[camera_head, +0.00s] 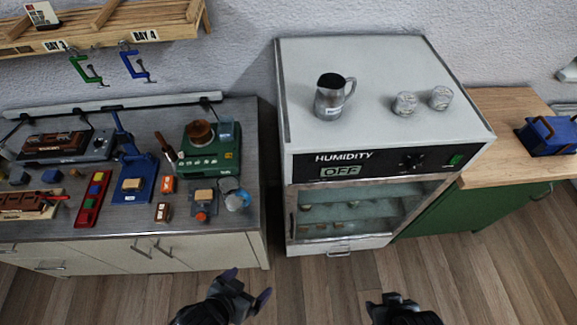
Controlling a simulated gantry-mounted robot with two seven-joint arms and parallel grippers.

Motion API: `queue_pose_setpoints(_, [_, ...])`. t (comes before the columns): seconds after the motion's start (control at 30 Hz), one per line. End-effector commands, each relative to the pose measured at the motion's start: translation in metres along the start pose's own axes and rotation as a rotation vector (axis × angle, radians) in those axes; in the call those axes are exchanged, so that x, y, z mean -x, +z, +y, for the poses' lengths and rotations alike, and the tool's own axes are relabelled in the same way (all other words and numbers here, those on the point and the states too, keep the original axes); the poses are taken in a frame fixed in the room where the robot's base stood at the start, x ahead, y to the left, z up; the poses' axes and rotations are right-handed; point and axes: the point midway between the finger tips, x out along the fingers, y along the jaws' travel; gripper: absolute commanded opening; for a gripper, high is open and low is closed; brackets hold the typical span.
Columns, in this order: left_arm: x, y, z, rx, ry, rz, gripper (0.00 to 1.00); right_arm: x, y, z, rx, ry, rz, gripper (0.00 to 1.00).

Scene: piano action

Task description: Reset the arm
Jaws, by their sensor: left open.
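My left gripper (247,285) is low in the view, over the wood floor in front of the left bench. Its two dark fingers are spread apart with nothing between them. My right gripper (388,304) is at the bottom edge, right of the middle, in front of the humidity cabinet (385,130). It is dark and partly cut off, and its finger gap does not show clearly. Neither gripper touches the furniture.
The left bench (245,150) carries a blue press (132,165), a green machine (212,150) and several small parts. A metal pitcher (330,98) and two jars stand on the cabinet. A blue toolbox (548,136) sits at right. The floor (320,285) between my grippers is clear.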

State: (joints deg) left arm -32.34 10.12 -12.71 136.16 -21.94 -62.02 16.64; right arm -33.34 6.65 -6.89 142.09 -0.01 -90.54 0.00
Motion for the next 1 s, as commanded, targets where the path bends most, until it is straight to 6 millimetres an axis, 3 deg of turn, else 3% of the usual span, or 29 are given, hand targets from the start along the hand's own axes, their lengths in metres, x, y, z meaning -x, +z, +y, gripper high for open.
queue_pose_setpoints(0.1, [0.024, 0.009, -0.052, 0.139, -0.151, -0.093, 0.99, 0.0, 0.0, 0.0, 0.0, 0.0, 0.001, 0.43])
queue_pose_setpoints(0.2, [0.045, 0.025, -0.081, 0.208, -0.231, -0.199, 0.99, 0.0, 0.0, 0.0, 0.001, 0.001, 0.001, 0.43])
queue_pose_setpoints(0.33, [0.059, 0.057, -0.082, 0.187, -0.224, -0.385, 0.99, 0.0, -0.001, 0.001, 0.003, 0.003, 0.002, 0.43])
queue_pose_setpoints(0.4, [0.083, 0.034, -0.08, 0.182, -0.226, -0.368, 0.99, 0.027, -0.009, 0.002, 0.003, 0.003, -0.006, 0.43])
queue_pose_setpoints(0.8, [0.169, -0.038, -0.071, 0.182, -0.226, -0.366, 0.99, 0.139, -0.045, 0.006, 0.006, 0.006, 0.004, 0.43])
queue_pose_setpoints(1.0, [0.2, -0.063, -0.068, 0.182, -0.226, -0.366, 0.99, 0.177, -0.057, 0.007, 0.006, 0.005, 0.004, 0.43])
